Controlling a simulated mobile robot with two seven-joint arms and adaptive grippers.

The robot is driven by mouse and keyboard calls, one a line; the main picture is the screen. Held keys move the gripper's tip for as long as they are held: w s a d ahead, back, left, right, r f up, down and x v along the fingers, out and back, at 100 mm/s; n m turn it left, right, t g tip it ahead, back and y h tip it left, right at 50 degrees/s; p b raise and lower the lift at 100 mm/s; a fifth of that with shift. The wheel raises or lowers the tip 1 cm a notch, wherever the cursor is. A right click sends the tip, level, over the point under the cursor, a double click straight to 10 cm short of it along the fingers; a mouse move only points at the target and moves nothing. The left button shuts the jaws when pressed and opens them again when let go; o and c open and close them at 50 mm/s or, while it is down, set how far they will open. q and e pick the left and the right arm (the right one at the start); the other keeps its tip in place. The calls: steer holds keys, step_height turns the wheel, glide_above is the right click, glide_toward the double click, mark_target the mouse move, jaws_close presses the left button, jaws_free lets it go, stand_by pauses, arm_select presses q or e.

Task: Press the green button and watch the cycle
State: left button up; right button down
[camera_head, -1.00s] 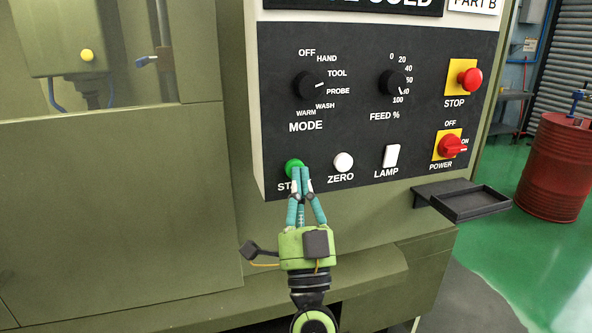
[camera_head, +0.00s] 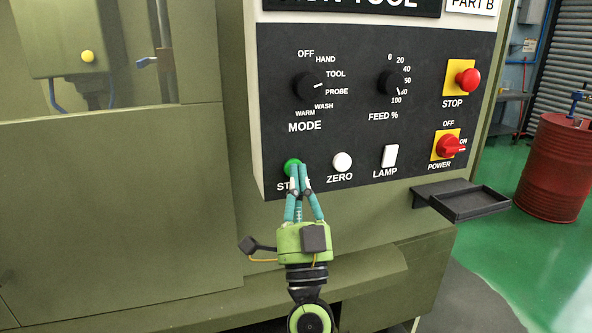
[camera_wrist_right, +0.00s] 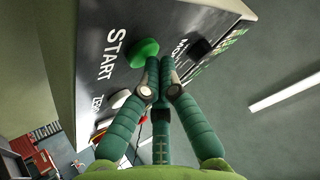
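The round green button (camera_head: 292,167) sits at the lower left of the dark control panel, above the partly covered START label. My right gripper (camera_head: 299,166) is shut, its fingertips together and empty, at the button's right edge. In the right wrist view the green button (camera_wrist_right: 144,53) stands out from the panel just left of the fingertips (camera_wrist_right: 158,64). I cannot tell whether the tips touch it. My left gripper is not in view.
The white ZERO button (camera_head: 342,162) and LAMP switch (camera_head: 385,156) lie right of the green button. The MODE knob (camera_head: 309,86), FEED knob (camera_head: 389,83), red STOP button (camera_head: 468,78) and POWER switch (camera_head: 449,147) are nearby. A black tray (camera_head: 470,205) juts out lower right.

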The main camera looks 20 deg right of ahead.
steer(key=shift+s, duration=0.1)
stand_by(0.7)
steer(key=shift+s+f+p, duration=0.15)
steer(key=shift+s+p, duration=0.15)
steer(key=shift+s, duration=0.25)
